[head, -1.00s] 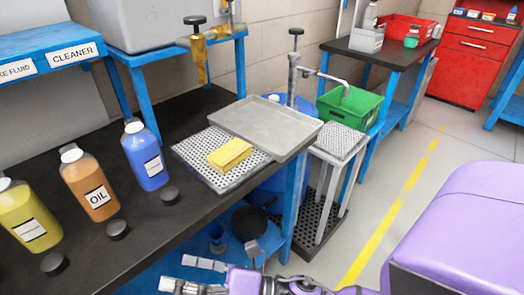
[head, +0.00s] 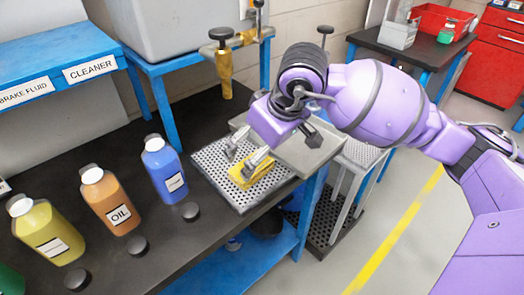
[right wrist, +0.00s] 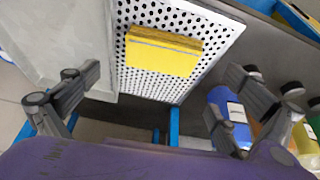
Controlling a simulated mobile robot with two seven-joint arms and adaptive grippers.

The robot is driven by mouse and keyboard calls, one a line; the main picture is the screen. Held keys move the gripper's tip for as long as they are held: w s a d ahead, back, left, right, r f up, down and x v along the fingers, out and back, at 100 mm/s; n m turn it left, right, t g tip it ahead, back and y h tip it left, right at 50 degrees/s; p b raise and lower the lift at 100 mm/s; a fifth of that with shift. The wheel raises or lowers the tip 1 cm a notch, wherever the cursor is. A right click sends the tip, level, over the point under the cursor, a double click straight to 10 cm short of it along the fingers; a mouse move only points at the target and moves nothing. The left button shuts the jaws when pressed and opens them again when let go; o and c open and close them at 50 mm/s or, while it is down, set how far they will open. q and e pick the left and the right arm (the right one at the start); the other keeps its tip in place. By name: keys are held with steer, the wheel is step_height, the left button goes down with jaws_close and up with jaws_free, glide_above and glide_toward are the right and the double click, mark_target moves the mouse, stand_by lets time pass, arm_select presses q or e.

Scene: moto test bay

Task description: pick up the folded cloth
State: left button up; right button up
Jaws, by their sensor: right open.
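The folded cloth (head: 262,173) is a yellow block lying flat on a white perforated plate (head: 212,168) on the dark bench. My right gripper (head: 247,154) is above the cloth, its fingers hiding part of it in the head view. In the right wrist view the cloth (right wrist: 164,52) lies ahead, between the lines of the two spread fingers. The right gripper (right wrist: 163,88) is open and empty there. I cannot tell from the head view whether a finger touches the cloth. My left gripper is not in view.
A grey metal tray (head: 300,160) sits beside the plate, partly behind my arm. Blue (head: 164,170), orange (head: 110,203) and yellow (head: 48,230) bottles stand left on the bench, with black caps in front. The bench edge is just in front of the plate.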

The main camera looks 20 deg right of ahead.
steer(key=x, duration=0.3)
steer(key=p+x, duration=0.1)
steer(key=x, duration=0.2)
steer(key=shift+s+a+f, duration=0.1)
steer(key=shift+f, duration=0.3)
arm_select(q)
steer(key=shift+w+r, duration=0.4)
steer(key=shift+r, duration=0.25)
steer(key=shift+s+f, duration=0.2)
arm_select(e)
steer(key=c, duration=0.9)
steer(key=shift+r, duration=0.15)
steer(key=shift+c, duration=0.2)
